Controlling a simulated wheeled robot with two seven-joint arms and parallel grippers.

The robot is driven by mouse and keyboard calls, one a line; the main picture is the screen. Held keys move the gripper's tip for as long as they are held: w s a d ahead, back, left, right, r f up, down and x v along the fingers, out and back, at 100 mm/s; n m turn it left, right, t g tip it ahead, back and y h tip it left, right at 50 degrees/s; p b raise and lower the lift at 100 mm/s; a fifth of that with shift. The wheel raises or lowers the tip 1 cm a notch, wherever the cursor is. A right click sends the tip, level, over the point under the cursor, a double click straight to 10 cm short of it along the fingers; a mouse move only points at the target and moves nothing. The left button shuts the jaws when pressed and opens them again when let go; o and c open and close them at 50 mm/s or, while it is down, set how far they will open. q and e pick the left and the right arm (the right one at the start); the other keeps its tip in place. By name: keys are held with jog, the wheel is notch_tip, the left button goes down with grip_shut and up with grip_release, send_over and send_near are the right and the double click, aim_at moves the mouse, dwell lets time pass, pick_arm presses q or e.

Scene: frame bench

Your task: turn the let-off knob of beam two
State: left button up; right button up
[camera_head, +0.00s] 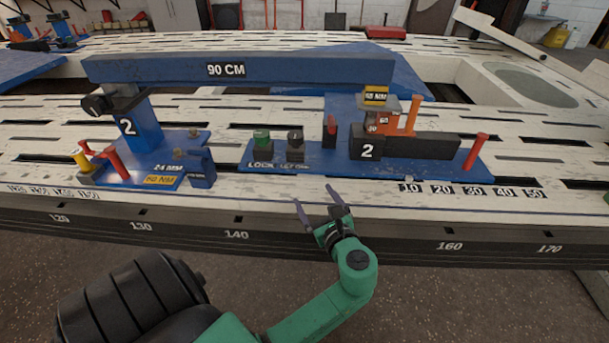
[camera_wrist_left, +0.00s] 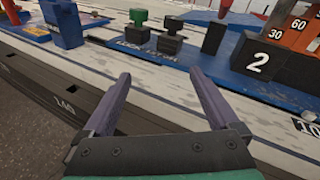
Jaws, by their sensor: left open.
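The let-off knob (camera_head: 295,141) of beam two is a dark knob on a black block, with a "LET-OFF" label in front. It also shows in the left wrist view (camera_wrist_left: 172,26). A green lock knob (camera_head: 261,139) stands just left of it. Both are on a blue base plate (camera_head: 233,163) marked 2. The blue beam (camera_head: 160,68), marked "90 CM", spans above and behind them. My left gripper (camera_head: 315,192) is open and empty, in front of the plate near the bench edge, apart from the knob. My right gripper is not in view.
A red peg (camera_head: 330,127) and the black "2" block (camera_head: 366,149) stand right of the knob. A blue support (camera_head: 140,132) with yellow and red levers is at left. White slotted bench top (camera_head: 223,186) lies bare between the two plates.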

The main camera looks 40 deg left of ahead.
pick_arm(q)
jog(key=s+a+f+n+g+h, duration=0.1)
jog(key=s+f+n+g+h, duration=0.1)
jog(key=s+f+n+h, duration=0.3)
notch_tip(320, 180, down, 3)
jog(key=n, duration=0.3)
jog(key=shift+s+a+r+n+g, duration=0.15)
jog(key=shift+s+a+n+g, duration=0.15)
jog(key=shift+g, duration=0.1)
